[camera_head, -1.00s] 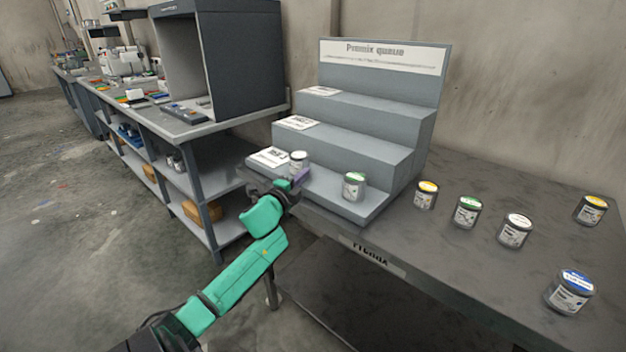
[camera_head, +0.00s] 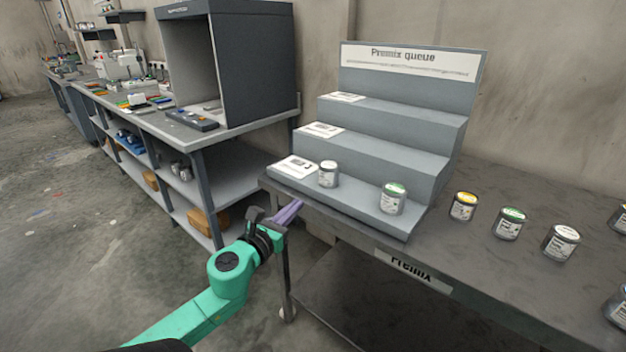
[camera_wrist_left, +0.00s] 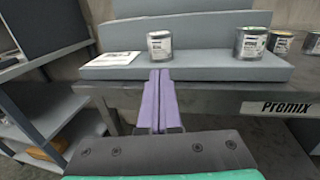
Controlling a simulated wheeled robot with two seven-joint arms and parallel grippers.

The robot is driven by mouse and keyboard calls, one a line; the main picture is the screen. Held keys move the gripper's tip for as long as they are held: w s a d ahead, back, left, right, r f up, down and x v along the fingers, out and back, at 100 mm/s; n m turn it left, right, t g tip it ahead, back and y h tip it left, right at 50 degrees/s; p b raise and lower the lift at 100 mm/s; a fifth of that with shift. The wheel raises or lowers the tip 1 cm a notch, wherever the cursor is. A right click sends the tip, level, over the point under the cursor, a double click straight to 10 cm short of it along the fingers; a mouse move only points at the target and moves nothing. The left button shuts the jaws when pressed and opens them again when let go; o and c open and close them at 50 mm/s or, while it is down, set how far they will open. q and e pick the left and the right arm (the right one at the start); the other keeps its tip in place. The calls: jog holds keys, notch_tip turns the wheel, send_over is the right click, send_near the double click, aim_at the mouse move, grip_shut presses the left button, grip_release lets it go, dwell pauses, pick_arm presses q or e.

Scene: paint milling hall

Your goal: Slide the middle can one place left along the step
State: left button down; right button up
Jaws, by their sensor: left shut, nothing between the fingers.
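Two cans stand upright on the lowest step (camera_head: 362,206) of the grey stepped rack. The white-lidded can (camera_head: 328,174) is at the left, just right of a white card (camera_head: 293,167). The green-lidded can (camera_head: 393,198) is near the step's right end, with a gap between the two. My left gripper (camera_head: 296,206) is shut and empty, in front of the step and apart from both cans. In the left wrist view the purple fingers (camera_wrist_left: 159,98) lie together, pointing toward the white-lidded can (camera_wrist_left: 160,46); the green-lidded can (camera_wrist_left: 250,43) stands to the right. My right gripper is not in view.
Several cans, including a yellow-lidded one (camera_head: 464,206), stand on the dark table (camera_head: 480,262) right of the rack. A bench with a dark open booth (camera_head: 230,70) stands at the left. Cards lie on the upper steps.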

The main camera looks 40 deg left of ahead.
aim_at(324, 178)
pick_arm(q)
jog(key=x, duration=1.2)
jog(key=shift+w, duration=0.35)
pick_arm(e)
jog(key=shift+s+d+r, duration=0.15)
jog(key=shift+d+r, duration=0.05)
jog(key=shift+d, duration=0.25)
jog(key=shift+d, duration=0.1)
